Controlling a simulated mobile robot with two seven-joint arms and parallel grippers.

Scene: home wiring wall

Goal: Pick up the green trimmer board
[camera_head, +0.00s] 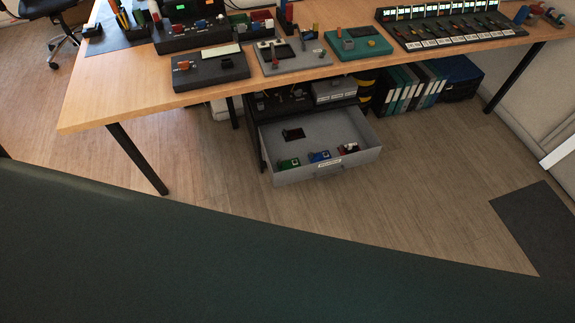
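A small green board (289,163) with dark parts on it lies at the front left of an open grey drawer (350,130) under the table. I cannot read its fine detail, but it is the green board in the drawer. A dark block (293,134) lies farther back in the drawer. Neither of my grippers is in view.
The wooden table (110,90) stands above the drawer, carrying several devices, including a teal panel (358,44). Binders (410,88) stand right of the drawer. A table leg (138,158) stands to its left. The floor (410,170) in front is clear.

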